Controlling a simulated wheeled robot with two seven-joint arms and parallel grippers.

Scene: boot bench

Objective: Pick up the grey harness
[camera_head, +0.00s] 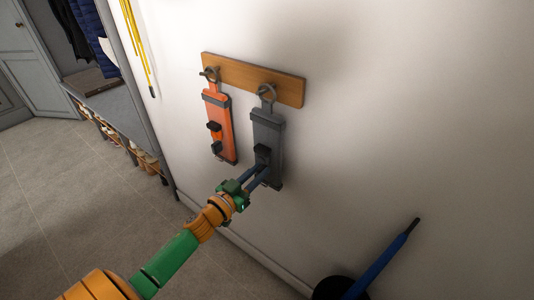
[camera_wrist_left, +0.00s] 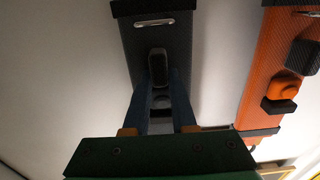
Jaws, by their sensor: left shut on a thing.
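The grey harness (camera_head: 267,132) hangs by a ring from the right peg of a wooden board on the wall. It also shows in the left wrist view (camera_wrist_left: 157,37). My left gripper (camera_head: 261,166) is shut on a dark block on the harness's lower front. In the wrist view the two fingers (camera_wrist_left: 159,92) reach up to that block from both sides. The harness's ring still sits at the peg. My right gripper is not in view.
An orange harness (camera_head: 219,124) hangs close by on the left peg of the wooden board (camera_head: 252,80). A blue-handled object (camera_head: 380,260) leans at the lower right. A bench (camera_head: 125,107) stands at the left, and yellow cords (camera_head: 136,40) hang on the wall.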

